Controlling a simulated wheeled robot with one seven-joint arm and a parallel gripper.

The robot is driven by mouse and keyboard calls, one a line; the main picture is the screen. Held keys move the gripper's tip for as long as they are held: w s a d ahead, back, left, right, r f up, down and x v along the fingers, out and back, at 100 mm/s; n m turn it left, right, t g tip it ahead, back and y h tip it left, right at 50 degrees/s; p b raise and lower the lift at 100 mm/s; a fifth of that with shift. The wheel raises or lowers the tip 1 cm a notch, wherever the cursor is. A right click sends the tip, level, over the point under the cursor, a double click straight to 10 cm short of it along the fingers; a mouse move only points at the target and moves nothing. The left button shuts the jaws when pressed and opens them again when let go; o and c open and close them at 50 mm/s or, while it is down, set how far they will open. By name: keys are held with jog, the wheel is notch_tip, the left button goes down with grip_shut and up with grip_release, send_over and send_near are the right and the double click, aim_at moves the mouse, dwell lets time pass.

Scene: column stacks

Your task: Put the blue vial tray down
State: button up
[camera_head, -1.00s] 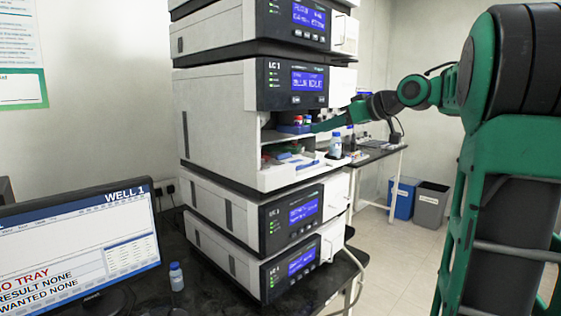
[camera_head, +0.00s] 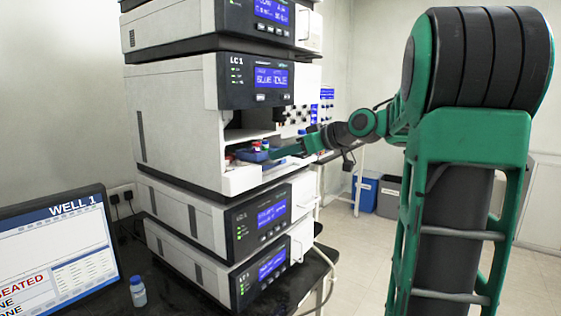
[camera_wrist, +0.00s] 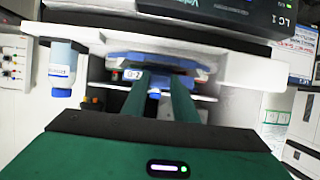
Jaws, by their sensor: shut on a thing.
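The blue vial tray (camera_head: 252,155) is in the open bay of the LC 1 module (camera_head: 178,140), low in the bay, with coloured vial caps showing above it. My gripper (camera_head: 277,153) reaches into the bay from the right and is shut on the tray's near side. In the wrist view, the two green fingers (camera_wrist: 161,82) meet the blue tray (camera_wrist: 150,58) at the bay opening. A small white label shows beside the left finger. The tray's underside and its contact with the bay floor are hidden.
Modules stand stacked above and below the bay. A monitor (camera_head: 55,245) at left shows partly cut-off text ending in "EATED". A small bottle (camera_head: 138,291) stands on the dark bench. In the wrist view, a blue-and-white bottle (camera_wrist: 62,65) is close left of the fingers.

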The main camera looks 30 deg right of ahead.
jog(key=shift+f, duration=0.85)
grip_shut()
jog(key=o, duration=1.1)
grip_release()
